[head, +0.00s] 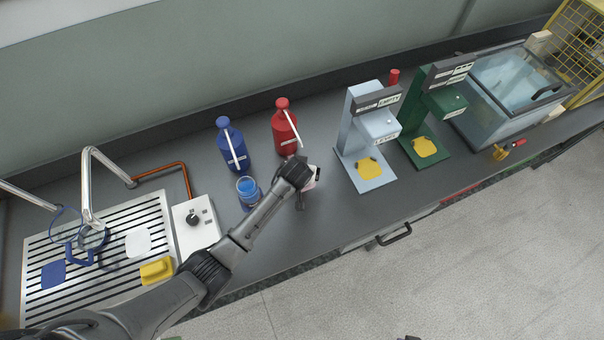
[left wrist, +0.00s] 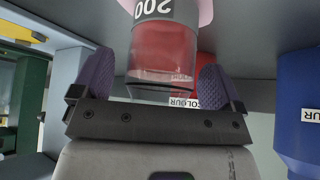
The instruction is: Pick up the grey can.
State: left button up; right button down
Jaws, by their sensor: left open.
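I cannot make out a grey can in either view. My left gripper (head: 307,188) is over the counter, right of the blue jar and in front of the red bottle. In the left wrist view its two purple fingers (left wrist: 160,75) are apart. A clear-rimmed jar with red contents (left wrist: 162,48) shows between them, with a dark band marked 200 and a pink part at the picture's top edge. I cannot tell whether the fingers touch it. My arm hides most of this spot in the head view.
A blue bottle (head: 233,146), a red bottle (head: 286,127) and a jar with blue contents (head: 248,188) stand close by. Pale blue (head: 350,140) and green (head: 418,120) machines stand to the right. A slatted drainer (head: 60,225) lies at left. The front counter is mostly clear.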

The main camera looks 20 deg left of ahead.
pick_arm(q)
jog(key=c, duration=1)
jog(key=shift+c, duration=0.5)
jog(key=shift+r, duration=0.15)
